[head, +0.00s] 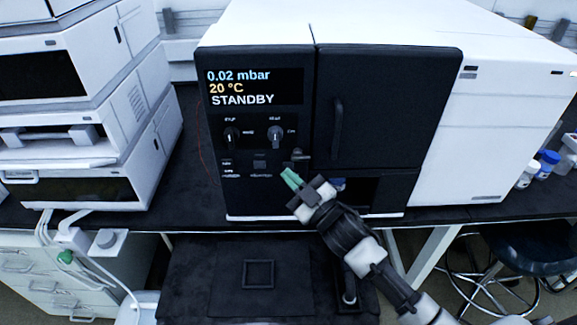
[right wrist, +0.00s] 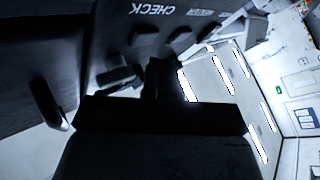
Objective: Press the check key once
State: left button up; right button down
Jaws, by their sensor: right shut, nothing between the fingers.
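The black instrument panel (head: 262,125) carries a lit display (head: 254,86) reading 0.02 mbar, 20 °C and STANDBY. Two knobs and a row of small keys sit below it. The lettering CHECK (right wrist: 150,10) shows upside down at the top of the right wrist view, with a dark raised key (right wrist: 143,37) beside it. In the head view the gripper covers the area of that label. My right gripper (head: 290,179) has green fingertips, shut and empty, close in front of the lower right of the panel. Contact with a key cannot be told. My left gripper is out of view.
A black door with a handle (head: 337,124) is right of the panel. White stacked units (head: 120,100) stand at the left. Small bottles (head: 548,163) stand on the bench at the right. Tubing with a green fitting (head: 66,257) hangs at the lower left.

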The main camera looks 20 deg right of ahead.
jog(key=shift+w, duration=0.1)
dwell(0.5)
jog(key=shift+w+d, duration=0.15)
jog(key=shift+w, duration=0.15)
jog(key=shift+w+d, duration=0.1)
jog(key=shift+w, duration=0.25)
dwell(0.6)
jog(key=shift+s, duration=0.1)
jog(key=shift+s+a+p, duration=0.25)
jog(key=shift+s+p, duration=0.1)
jog(key=shift+s, duration=0.35)
jog(key=shift+s+a+p, duration=0.25)
jog(key=shift+s, duration=0.55)
jog(key=shift+s+a+p, duration=0.2)
jog(key=shift+s, duration=0.6)
jog(key=shift+s+a+p, duration=0.25)
jog(key=shift+s, duration=0.55)
jog(key=shift+f, duration=0.1)
